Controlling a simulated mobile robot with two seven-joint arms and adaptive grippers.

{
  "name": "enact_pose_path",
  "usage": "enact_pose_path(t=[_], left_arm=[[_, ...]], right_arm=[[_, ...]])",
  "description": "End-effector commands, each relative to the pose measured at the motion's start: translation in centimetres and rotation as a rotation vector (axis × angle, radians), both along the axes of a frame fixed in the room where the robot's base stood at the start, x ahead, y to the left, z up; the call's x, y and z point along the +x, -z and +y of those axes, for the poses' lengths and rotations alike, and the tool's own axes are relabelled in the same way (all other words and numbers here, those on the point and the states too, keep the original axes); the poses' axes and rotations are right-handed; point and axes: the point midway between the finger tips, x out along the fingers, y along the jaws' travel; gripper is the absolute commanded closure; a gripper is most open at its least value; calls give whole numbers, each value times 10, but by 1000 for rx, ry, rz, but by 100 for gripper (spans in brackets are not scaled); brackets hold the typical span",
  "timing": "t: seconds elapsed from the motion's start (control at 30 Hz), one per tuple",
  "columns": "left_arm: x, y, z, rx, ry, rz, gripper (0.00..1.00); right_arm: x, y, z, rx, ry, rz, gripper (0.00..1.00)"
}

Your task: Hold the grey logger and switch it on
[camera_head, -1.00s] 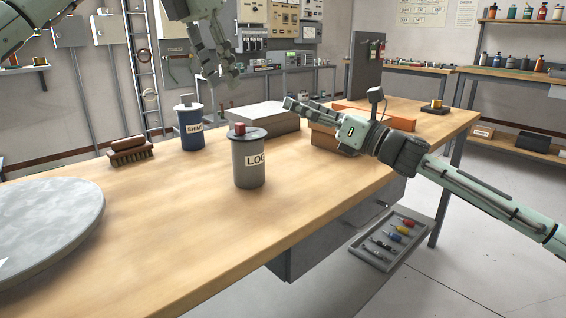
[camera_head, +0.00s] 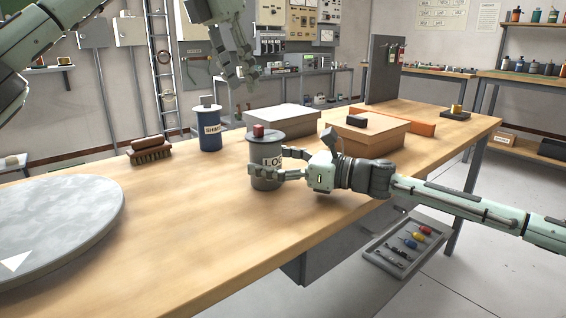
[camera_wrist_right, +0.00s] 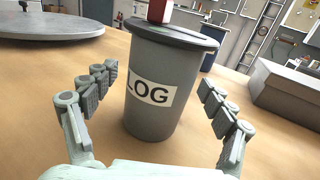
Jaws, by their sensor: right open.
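The grey logger (camera_head: 266,179) is an upright cup-shaped can with a "LOG" label, a dark lid and a red button (camera_head: 258,131) on top. It stands on the wooden workbench. My right gripper (camera_head: 280,165) is open with its fingers on either side of the logger. In the right wrist view the logger (camera_wrist_right: 155,115) stands between the spread fingers of the gripper (camera_wrist_right: 158,98), with gaps visible on both sides. The red button (camera_wrist_right: 159,11) is cut off by the top edge there. My left gripper (camera_head: 246,77) hangs above and behind the logger, empty, its fingers apart.
A blue labelled can (camera_head: 208,133) and a brown brush (camera_head: 150,149) stand left of the logger. A grey round plate (camera_head: 60,235) lies at the front left. A grey box (camera_head: 284,119) and a cardboard box (camera_head: 366,134) are behind and right. Bare bench (camera_head: 190,220) lies in front.

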Motion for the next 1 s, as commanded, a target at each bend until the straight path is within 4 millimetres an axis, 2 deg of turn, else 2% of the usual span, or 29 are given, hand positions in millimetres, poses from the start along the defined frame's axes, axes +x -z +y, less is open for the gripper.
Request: enact_pose_path(t=[0.33, 0.87, 1.0], left_arm=[[0, 0, 0, 0, 0, 0, 66], [0, 0, 0, 0, 0, 0, 66], [0, 0, 0, 0, 0, 0, 66]], right_arm=[[2, 0, 5, 0, 1, 0, 16], [2, 0, 4, 0, 1, 1, 81], [2, 0, 4, 0, 1, 1, 82]])
